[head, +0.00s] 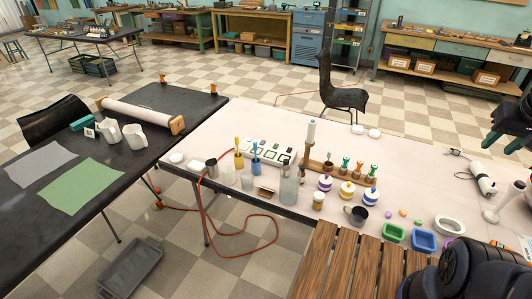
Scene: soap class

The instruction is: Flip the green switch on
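I cannot pick out a green switch for certain. Dark rounded parts of what looks like my arm fill the lower right corner.
Bottles, including a clear one (289,188), and striped jars (346,190) stand before the panel. Green (394,232) and blue (424,240) trays lie at the right. A slatted wooden surface (350,265) is nearest. A black table (30,210) stands left.

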